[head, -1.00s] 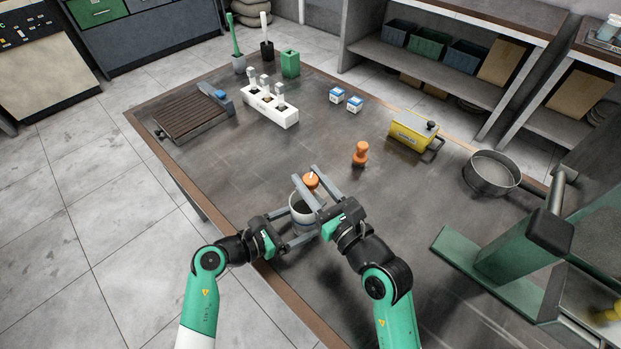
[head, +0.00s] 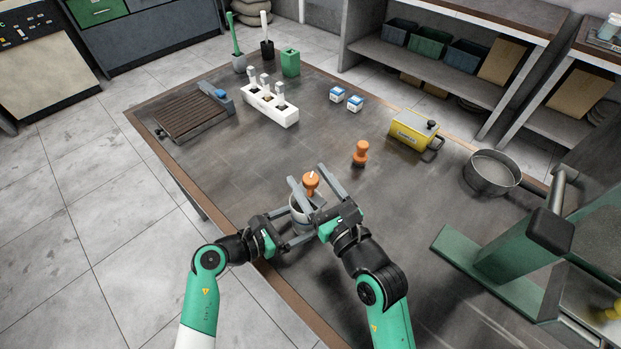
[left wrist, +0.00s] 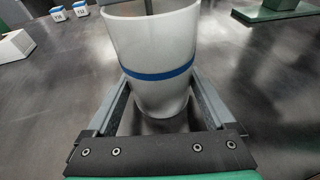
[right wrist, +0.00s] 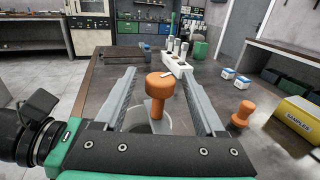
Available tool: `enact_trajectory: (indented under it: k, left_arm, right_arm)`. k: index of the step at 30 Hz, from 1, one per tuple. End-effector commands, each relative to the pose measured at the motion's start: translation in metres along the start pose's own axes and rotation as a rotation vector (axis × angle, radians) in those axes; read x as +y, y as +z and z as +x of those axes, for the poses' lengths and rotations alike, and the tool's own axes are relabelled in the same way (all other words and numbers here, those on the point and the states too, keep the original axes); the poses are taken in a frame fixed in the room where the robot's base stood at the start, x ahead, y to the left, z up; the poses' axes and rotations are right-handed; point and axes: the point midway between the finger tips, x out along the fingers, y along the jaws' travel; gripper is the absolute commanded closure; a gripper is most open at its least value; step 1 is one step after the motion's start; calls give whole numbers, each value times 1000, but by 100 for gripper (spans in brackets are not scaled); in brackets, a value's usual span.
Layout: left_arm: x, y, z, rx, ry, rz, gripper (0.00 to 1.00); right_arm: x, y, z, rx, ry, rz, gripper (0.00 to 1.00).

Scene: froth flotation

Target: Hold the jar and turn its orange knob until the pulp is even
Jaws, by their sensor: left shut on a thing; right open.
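The white jar (left wrist: 152,50) with a blue band stands on the table near its front edge. My left gripper (head: 298,243) is shut on the lower part of the jar, one finger on each side. The orange knob (right wrist: 158,84) stands on its stem above the jar mouth, with a pale mark on its top; it also shows in the head view (head: 311,181). My right gripper (right wrist: 160,98) is open, its fingers on either side of the knob with a gap on both sides. The pulp inside is mostly hidden.
A second orange knobbed piece (head: 361,152) stands behind to the right. A yellow samples box (head: 414,130), a round pan (head: 491,172) and a green stand (head: 500,255) are on the right. A white rack (head: 271,108) stands at the back. The table between is clear.

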Motion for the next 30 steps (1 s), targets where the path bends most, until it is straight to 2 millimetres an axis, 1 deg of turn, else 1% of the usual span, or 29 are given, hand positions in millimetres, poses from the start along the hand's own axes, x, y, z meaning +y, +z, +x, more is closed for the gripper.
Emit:
enact_trajectory:
  k: [4,9,13,17,28,29,30]
  left_arm:
    - [0,0,0,0,0,0,43]
    - [0,0,0,0,0,0,43]
    - [0,0,0,0,0,0,43]
    - [0,0,0,0,0,0,43]
    - [0,0,0,0,0,0,43]
    - [0,0,0,0,0,0,10]
    - [0,0,0,0,0,0,3]
  right_arm:
    - [-1,-1,-18,0,-2,1,28]
    - [0,-1,-51,1,-1,0,28]
    - [-1,-1,-68,2,-2,0,28]
    - [0,-1,-74,1,-1,0,28]
    - [0,-1,-73,1,0,0,28]
    - [0,-1,-73,1,0,0,28]
    - [0,-1,-73,1,0,0,28]
